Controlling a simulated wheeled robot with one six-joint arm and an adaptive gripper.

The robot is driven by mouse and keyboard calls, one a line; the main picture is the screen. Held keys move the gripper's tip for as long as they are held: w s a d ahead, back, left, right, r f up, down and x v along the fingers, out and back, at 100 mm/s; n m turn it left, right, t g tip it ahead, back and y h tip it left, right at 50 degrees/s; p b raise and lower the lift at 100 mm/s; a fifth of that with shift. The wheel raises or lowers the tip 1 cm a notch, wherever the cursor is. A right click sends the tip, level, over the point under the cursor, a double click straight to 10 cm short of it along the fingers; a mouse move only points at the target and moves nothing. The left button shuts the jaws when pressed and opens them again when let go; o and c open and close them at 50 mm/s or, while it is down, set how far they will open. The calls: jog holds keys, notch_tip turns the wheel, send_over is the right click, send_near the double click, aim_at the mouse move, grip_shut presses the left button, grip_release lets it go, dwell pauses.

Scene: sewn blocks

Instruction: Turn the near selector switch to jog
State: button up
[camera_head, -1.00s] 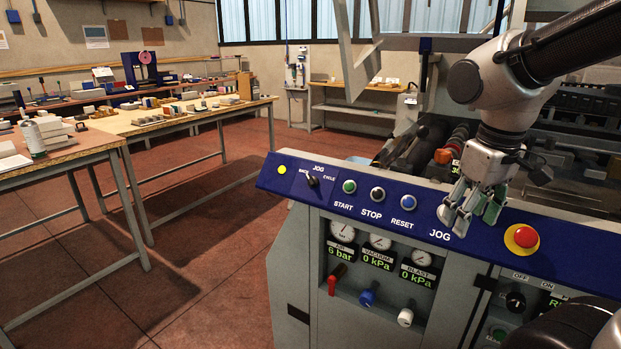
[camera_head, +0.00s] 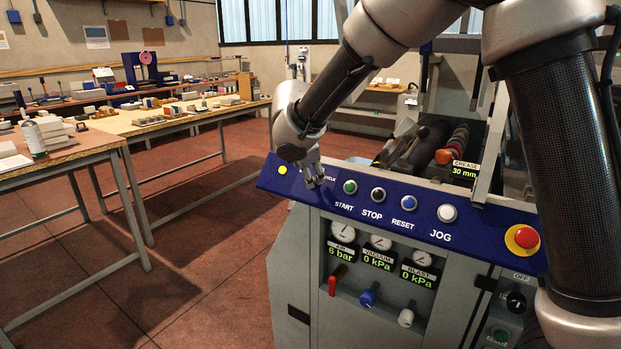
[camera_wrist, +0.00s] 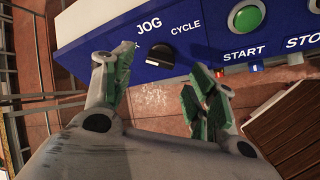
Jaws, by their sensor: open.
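The selector switch (camera_wrist: 161,55) is a black knob on the blue control panel, with JOG printed above it and CYCLE to its right. A third label to its left is partly hidden by a finger. In the head view the gripper hides the switch. My gripper (camera_head: 314,178) is over the panel's left end; in the wrist view its two green-padded fingers (camera_wrist: 160,72) are apart and empty. The knob shows between and beyond the fingertips, and I see no finger touching it. I cannot tell exactly which label the knob points to.
Right of the switch are the green START button (camera_head: 350,187), the STOP button (camera_head: 378,194), the blue RESET button (camera_head: 408,202), the white JOG button (camera_head: 447,213) and a red emergency stop (camera_head: 526,238). Another black knob (camera_head: 516,301) is lower right. Floor on the left is clear.

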jog(key=x, duration=0.4)
jog(key=shift+w+f, duration=0.1)
jog(key=shift+d, duration=0.1)
jog(key=c, duration=1)
jog(key=shift+m, duration=0.3)
jog(key=m+t, duration=0.1)
jog(key=m, duration=0.3)
jog(key=shift+s+f+t+y, duration=0.2)
jog(key=shift+t+y, duration=0.1)
jog(key=shift+t, duration=0.1)
jog(key=shift+s+m+t, duration=0.1)
jog(key=shift+m+t, duration=0.6)
jog(key=shift+m, duration=1.5)
